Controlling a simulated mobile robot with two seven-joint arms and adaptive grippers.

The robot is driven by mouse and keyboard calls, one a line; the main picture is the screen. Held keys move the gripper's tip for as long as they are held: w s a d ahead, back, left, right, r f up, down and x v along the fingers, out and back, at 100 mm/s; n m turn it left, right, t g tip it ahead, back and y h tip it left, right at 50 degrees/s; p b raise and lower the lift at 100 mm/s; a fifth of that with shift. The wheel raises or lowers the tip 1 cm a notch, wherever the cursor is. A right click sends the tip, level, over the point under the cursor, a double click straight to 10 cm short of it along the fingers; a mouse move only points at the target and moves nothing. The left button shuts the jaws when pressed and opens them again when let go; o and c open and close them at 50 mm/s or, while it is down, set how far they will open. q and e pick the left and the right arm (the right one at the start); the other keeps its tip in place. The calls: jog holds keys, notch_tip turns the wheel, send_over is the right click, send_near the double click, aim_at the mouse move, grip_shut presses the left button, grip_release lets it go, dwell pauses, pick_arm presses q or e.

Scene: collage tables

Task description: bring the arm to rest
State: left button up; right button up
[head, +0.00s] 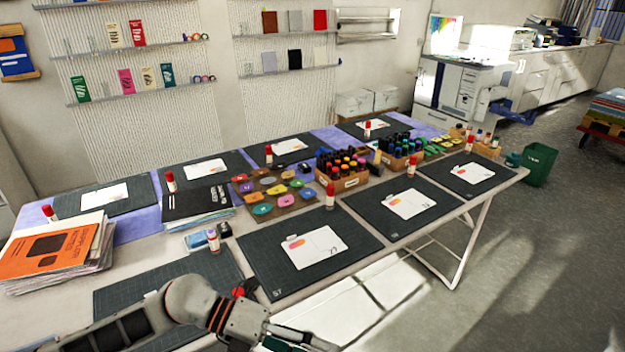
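My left arm (190,305) comes in from the lower left, over the near edge of the long table (360,270). My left gripper (300,340) is at the bottom edge of the head view, in front of the near table edge. Its fingertips are partly cut off, so I cannot tell whether it is open or shut. A small green patch shows beside it at the frame's bottom. My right gripper is not in view.
Dark cutting mats (308,275) with white cards and red-capped glue sticks (330,196) line the table. A red cap (238,292) shows close behind my arm. Magazines (60,250) are stacked at left; marker boxes (342,181) stand mid-table.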

pick_arm(q)
jog(key=w+d+r+n+t+h, duration=0.2)
jog(key=w+r+n+t+h, duration=0.4)
jog(key=n+t, duration=0.55)
jog(key=w+a+f+n+t+y, duration=0.3)
jog(key=a+f+n+t+y, duration=0.55)
jog(key=n, duration=0.55)
jog(key=s+a+f+n+g+y, duration=0.3)
jog(key=s+a+f, duration=0.4)
jog(key=f, duration=0.4)
jog(key=s+a+f+n+g+y, duration=0.4)
jog(key=s+a+f+n+y, duration=0.2)
jog(key=s+a+f+n, duration=0.1)
notch_tip(320, 180, down, 4)
jog(key=shift+s+a+r+n, duration=0.15)
jog(key=shift+a+n, duration=0.3)
jog(key=shift+a, duration=0.7)
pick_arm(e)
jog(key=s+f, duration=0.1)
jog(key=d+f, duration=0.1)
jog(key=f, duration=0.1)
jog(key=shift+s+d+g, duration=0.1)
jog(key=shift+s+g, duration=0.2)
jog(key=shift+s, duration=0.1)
